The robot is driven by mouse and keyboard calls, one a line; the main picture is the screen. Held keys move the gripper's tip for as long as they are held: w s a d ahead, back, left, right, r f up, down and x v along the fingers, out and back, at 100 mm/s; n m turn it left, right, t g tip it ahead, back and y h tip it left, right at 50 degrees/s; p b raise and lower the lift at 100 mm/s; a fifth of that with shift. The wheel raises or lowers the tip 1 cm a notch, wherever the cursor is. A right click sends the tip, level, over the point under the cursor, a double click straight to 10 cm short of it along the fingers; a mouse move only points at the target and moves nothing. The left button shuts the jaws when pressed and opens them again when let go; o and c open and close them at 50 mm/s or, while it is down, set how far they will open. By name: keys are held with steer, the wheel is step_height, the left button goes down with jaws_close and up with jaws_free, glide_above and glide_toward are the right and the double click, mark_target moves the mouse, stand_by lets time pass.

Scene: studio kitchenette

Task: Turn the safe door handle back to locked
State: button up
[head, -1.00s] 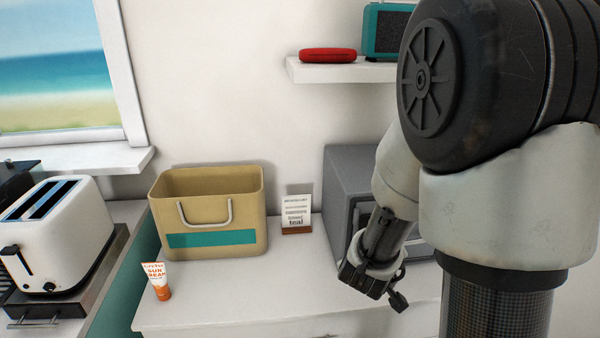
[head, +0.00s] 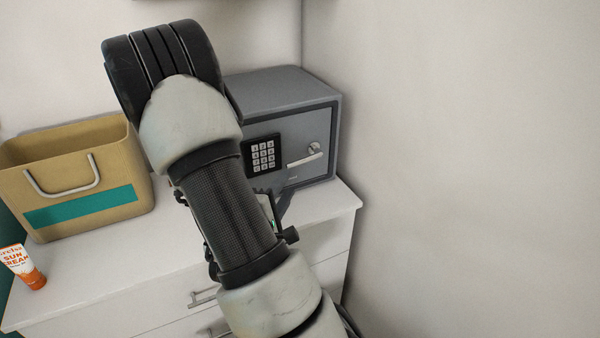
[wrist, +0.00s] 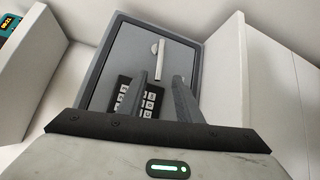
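The grey safe (head: 290,95) stands on the white counter in the corner, its door facing forward and looking closed. Its silver lever handle (head: 305,160) lies nearly level in the head view, right of the black keypad (head: 262,154). In the wrist view the safe appears turned, with the handle (wrist: 159,62) showing above and between my fingers. My gripper (wrist: 159,76) is open and empty, in front of the door. One finger overlaps the keypad (wrist: 125,88) in that view. In the head view my forearm hides most of the gripper; I see no contact with the handle.
A tan basket (head: 75,205) with a teal band and a sunscreen tube (head: 22,266) are at the left of the counter (head: 150,285). A bare wall (head: 450,150) rises close to the safe's right. A drawer handle (head: 203,297) sticks out below the counter.

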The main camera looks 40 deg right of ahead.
mark_target(300, 163)
steer(key=x, duration=1.3)
steer(key=shift+w+d+b, duration=0.15)
steer(key=shift+d+b, duration=0.05)
steer(key=shift+b, duration=0.15)
jaws_close()
